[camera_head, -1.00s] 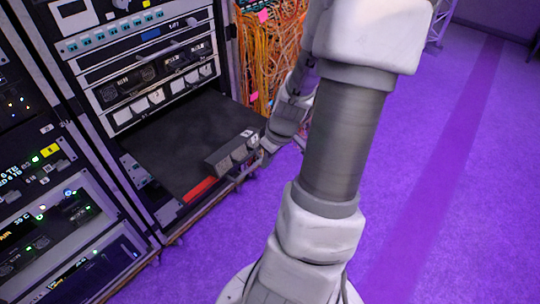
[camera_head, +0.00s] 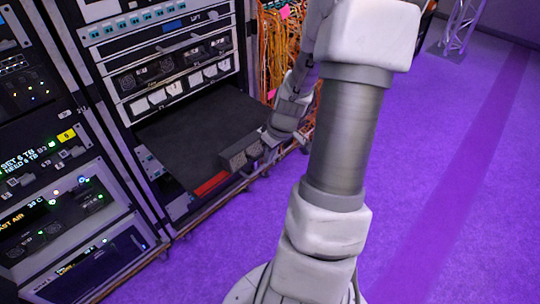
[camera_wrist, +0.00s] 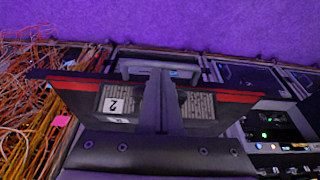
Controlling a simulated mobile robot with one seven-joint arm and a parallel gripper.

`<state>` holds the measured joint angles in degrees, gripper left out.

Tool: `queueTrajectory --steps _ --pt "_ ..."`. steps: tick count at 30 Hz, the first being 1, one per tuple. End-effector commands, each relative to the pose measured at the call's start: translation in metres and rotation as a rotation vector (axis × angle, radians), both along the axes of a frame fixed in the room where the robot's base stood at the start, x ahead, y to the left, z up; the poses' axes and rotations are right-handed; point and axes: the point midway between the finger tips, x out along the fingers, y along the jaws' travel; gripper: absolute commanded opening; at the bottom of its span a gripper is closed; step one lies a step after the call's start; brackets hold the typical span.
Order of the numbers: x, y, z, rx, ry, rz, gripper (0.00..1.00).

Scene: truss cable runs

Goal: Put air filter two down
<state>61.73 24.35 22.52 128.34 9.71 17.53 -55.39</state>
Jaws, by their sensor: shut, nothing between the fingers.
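Air filter two, a grey block with pale mesh panels and a white "2" label, shows in the wrist view (camera_wrist: 114,104). In the head view a grey block with pale panels (camera_head: 239,153), which looks like the same filter, rests at the front right of a black shelf (camera_head: 195,125) in the rack. My gripper (camera_wrist: 164,82) is shut and empty, its fingers in front of the filter's middle and hiding part of it. In the head view my gripper (camera_head: 268,145) is right beside the block; whether they touch I cannot tell.
A red strip (camera_head: 211,183) marks the shelf's front edge. Equipment with lit displays (camera_head: 70,205) stands to the left. Loose orange cables (camera_head: 272,50) hang behind my arm. Purple carpet (camera_head: 450,200) lies open to the right, with a truss (camera_head: 460,25) farther back.

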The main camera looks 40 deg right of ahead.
Motion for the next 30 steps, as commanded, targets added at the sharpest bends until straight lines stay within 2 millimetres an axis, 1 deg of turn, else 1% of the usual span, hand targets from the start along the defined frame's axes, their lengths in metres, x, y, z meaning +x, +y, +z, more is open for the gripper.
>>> queueTrajectory --steps 2,5,11,21,25,30 --pt "0.004 0.000 0.000 -0.001 0.000 0.002 0.00" --pt "0.015 0.002 -0.001 0.000 0.000 0.005 0.00" --pt "0.051 0.005 -0.001 0.001 -0.001 0.008 0.00" --pt "0.121 0.011 0.000 0.000 0.000 0.005 0.00" --pt "0.137 0.011 0.000 0.000 0.000 0.002 0.00" --pt "0.142 0.011 0.000 0.001 0.000 0.000 0.00"
